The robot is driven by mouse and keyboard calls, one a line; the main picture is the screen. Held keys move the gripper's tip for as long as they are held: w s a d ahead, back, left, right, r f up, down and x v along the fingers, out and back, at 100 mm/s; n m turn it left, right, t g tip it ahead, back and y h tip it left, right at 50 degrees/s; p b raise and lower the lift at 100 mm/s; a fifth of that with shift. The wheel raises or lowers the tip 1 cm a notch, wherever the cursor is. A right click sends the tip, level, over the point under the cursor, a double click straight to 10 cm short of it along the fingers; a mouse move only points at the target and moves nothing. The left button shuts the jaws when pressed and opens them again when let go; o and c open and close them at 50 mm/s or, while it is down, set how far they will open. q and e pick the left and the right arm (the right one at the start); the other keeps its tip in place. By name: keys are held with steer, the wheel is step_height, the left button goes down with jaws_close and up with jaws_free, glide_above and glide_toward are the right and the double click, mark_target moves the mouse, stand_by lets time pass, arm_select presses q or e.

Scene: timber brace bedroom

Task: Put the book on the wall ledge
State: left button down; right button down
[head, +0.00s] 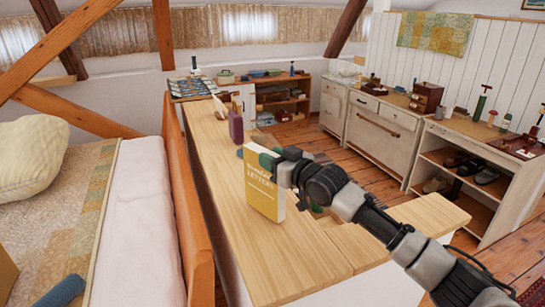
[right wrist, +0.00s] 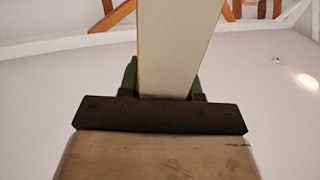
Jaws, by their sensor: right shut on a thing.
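The yellow book (head: 264,187) is upright in the head view, its cover facing the camera. My right gripper (head: 277,162) is shut on its upper part from the right. In the right wrist view the pale edge of the book (right wrist: 178,50) rises between the green fingers of my right gripper (right wrist: 165,85). The book is over the long wooden ledge top (head: 280,245) beside the bed; I cannot tell if its bottom edge touches the wood. My left gripper is not in view.
A purple object (head: 236,126) stands farther along the ledge, with magazines (head: 195,88) at its far end. A bed (head: 140,200) lies to the left behind an orange-brown board (head: 185,190). Cabinets (head: 375,135) stand at right. The near ledge top is clear.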

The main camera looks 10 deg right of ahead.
steer(key=shift+f, duration=0.5)
steer(key=c, duration=0.8)
jaws_free()
steer(key=shift+f, duration=0.1)
steer(key=b+v, duration=0.3)
steer(key=v, duration=0.9)
